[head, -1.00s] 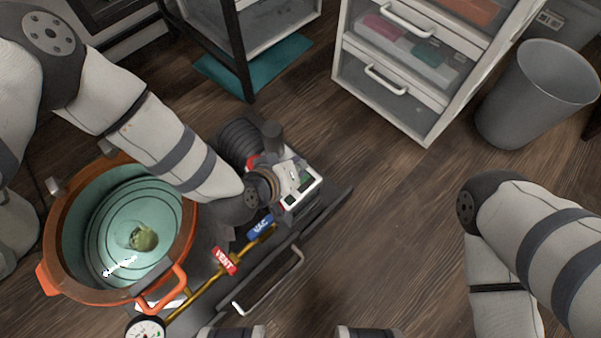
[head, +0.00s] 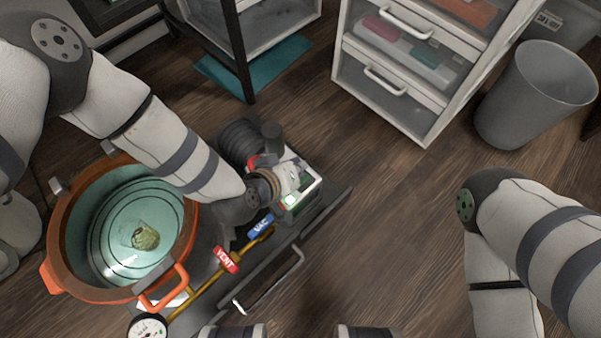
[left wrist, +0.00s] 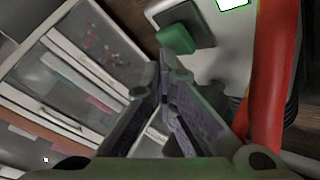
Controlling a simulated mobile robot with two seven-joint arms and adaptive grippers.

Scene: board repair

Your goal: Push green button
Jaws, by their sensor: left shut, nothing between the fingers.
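The green button (left wrist: 176,40) shows in the left wrist view, on a dark square mount on a pale housing. My left gripper (left wrist: 167,72) is shut and empty, its fingertips just below the button in that view. I cannot tell whether they touch it. In the head view, my left arm reaches over the pump (head: 242,140), and its gripper is at the pump's box (head: 303,199), where a green glow shows. The button itself is not clear there. My right gripper is out of view.
A red tube (left wrist: 270,75) runs close to the right of my left gripper. An orange pot (head: 55,235), a VENT valve handle (head: 226,260) and a blue VAC handle (head: 261,227) are near the arm. A drawer unit (head: 400,100) and grey bin (head: 535,95) stand behind; floor between is clear.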

